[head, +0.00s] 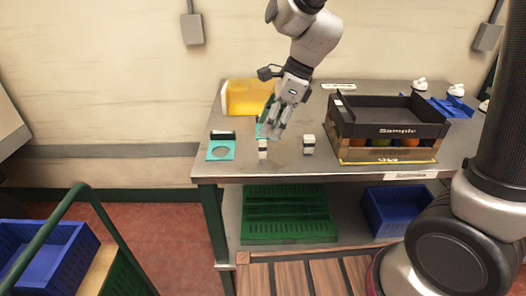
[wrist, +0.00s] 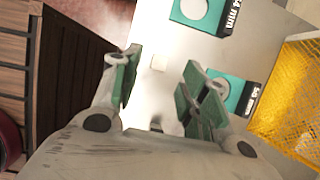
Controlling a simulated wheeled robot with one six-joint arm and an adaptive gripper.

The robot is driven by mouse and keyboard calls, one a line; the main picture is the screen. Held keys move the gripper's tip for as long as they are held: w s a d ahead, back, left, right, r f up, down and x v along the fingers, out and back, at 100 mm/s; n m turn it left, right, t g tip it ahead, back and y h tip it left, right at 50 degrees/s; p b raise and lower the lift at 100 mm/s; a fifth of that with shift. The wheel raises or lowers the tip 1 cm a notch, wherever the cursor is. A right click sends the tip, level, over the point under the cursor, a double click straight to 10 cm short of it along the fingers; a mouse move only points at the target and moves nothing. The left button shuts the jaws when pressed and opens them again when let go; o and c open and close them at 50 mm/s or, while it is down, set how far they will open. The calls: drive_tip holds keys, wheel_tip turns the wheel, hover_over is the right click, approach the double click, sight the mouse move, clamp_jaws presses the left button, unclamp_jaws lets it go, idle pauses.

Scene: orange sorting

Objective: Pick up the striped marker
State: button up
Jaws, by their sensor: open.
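Two small upright white blocks with dark bands stand near the table's front edge in the head view: a left one (head: 263,149) and a right one (head: 309,145). Either could be the striped marker; the pattern is too small to tell. My gripper (head: 275,131) points down above the table, close to the left block and apart from the right one. In the wrist view my gripper (wrist: 161,66) is open, with nothing held. Another pale shape (wrist: 172,126) is partly hidden by my gripper's body.
A teal mat (head: 216,156) with a pale disc lies left, a second teal mat (wrist: 231,83) behind my gripper. A yellow bin (head: 250,98) stands at the back. A black-topped crate (head: 390,156) with fruit stands right. The front edge between blocks and crate is clear.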

sight(265, 141)
drive_tip(key=x, duration=0.7)
drive_tip(key=shift+d+f, duration=0.15)
drive_tip(key=shift+d, duration=0.1)
clamp_jaws()
